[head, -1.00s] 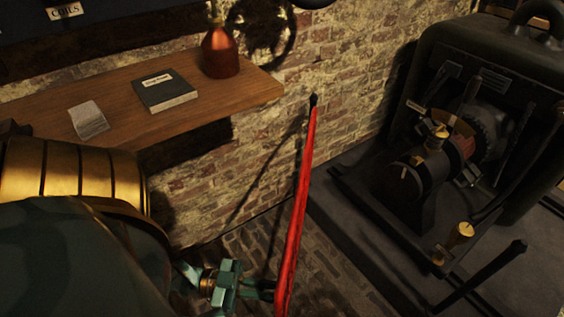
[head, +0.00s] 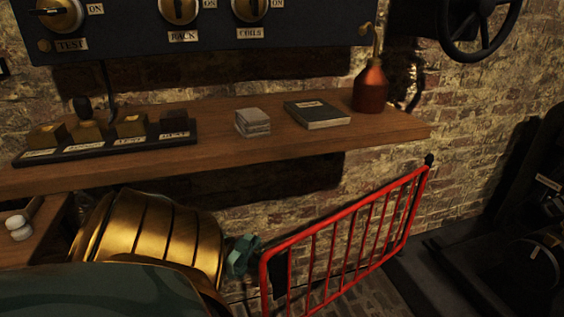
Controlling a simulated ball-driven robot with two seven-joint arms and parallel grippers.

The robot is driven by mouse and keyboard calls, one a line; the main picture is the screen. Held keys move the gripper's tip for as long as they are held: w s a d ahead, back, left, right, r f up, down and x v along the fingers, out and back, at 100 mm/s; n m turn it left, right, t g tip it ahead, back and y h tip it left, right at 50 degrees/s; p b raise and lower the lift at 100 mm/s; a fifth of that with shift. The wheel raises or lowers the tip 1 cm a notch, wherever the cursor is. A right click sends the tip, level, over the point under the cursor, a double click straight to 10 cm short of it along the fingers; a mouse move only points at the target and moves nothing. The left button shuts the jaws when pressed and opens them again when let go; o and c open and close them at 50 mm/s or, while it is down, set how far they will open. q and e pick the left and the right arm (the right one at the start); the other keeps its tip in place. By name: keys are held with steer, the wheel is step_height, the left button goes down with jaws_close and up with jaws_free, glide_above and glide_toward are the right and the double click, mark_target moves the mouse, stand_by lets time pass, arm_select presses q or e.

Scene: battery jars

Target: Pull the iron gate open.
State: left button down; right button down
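The red iron gate (head: 347,234) with upright bars stands right of centre in the head view. Its far right end, with a dark post cap, is near the brick wall, and its near left end drops toward the bottom edge. My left gripper (head: 243,255), teal, is at the near left end of the gate, beside its end post. My gold-banded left arm comes in from the lower left. The fingertips are small and partly hidden, so I cannot tell whether they grip the gate. My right gripper is not in view.
A wooden shelf (head: 230,143) runs along the brick wall above the gate, holding a copper bottle (head: 370,86), a dark book (head: 318,114) and papers (head: 252,122). A switch panel (head: 200,40) hangs above. Dark machinery (head: 520,245) stands at the right.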

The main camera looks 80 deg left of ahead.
arm_select(q)
steer(key=shift+a+r, duration=0.15)
steer(key=shift+a, duration=0.85)
steer(key=c, duration=1.6)
jaws_free()
steer(key=shift+c, duration=0.2)
steer(key=shift+s, duration=0.1)
